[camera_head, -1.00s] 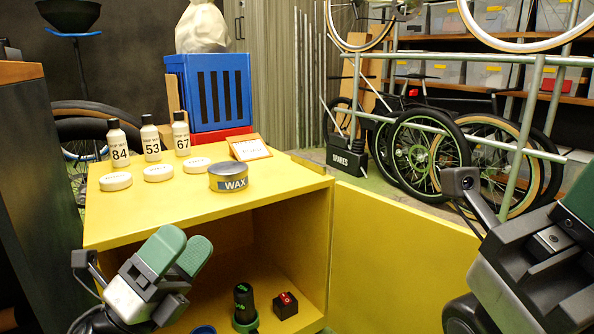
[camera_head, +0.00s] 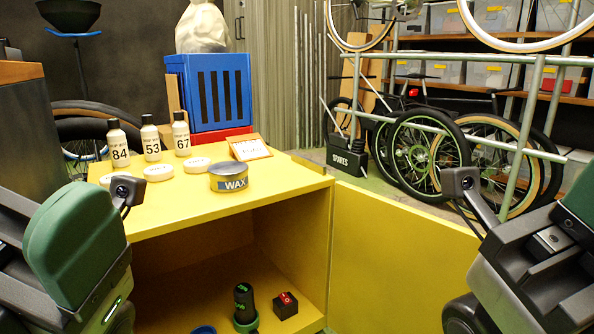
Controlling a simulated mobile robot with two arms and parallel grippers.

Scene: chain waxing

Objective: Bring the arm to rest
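My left gripper (camera_head: 78,240) is large and close at the lower left, in front of the yellow cabinet (camera_head: 290,205). Only one broad green finger pad shows clearly, so I cannot tell whether it is open or shut. No object shows in it. My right gripper (camera_head: 578,210) is cut off at the right edge, with a little green showing, and its fingers are mostly out of view. It is in front of the yellow panel (camera_head: 400,255).
On the cabinet top are a WAX tin (camera_head: 233,178), bottles marked 84 (camera_head: 119,150), 53 (camera_head: 151,143) and 67 (camera_head: 181,138), white discs (camera_head: 158,173) and a sign (camera_head: 250,150). Inside are a dark cylinder (camera_head: 243,300) and a red switch box (camera_head: 286,304).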

